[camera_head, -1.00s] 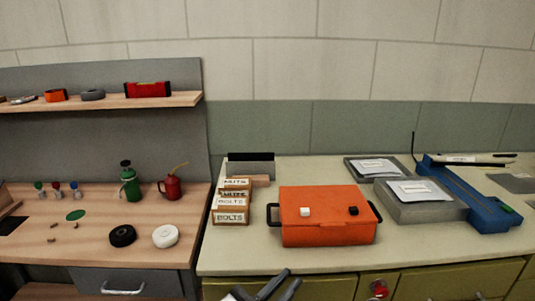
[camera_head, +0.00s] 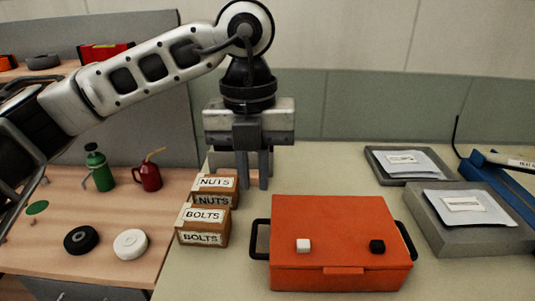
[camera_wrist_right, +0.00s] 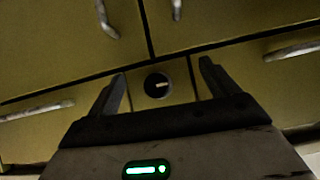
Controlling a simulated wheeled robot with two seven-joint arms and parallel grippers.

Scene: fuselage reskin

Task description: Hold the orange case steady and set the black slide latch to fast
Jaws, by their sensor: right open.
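The orange case (camera_head: 340,275) stands shut on the pale bench, with a black handle at each side. The black slide latch (camera_head: 377,247) is a small block on the right of its lid. A similar white block (camera_head: 303,245) is on the left of the lid. My left gripper (camera_head: 253,186) points down above the bench behind the case's left end, apart from it. Its fingers have a narrow gap with nothing seen between them. My right gripper (camera_wrist_right: 162,84) is open and empty in the right wrist view, facing the drawer fronts; the case is not in that view.
Boxes labelled nuts and bolts (camera_head: 203,222) stand close left of the case. Grey trays with packets (camera_head: 465,235) and a blue tool (camera_head: 500,185) are to the right. A round lock (camera_wrist_right: 157,85) is on a drawer front. Bare bench lies behind the case.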

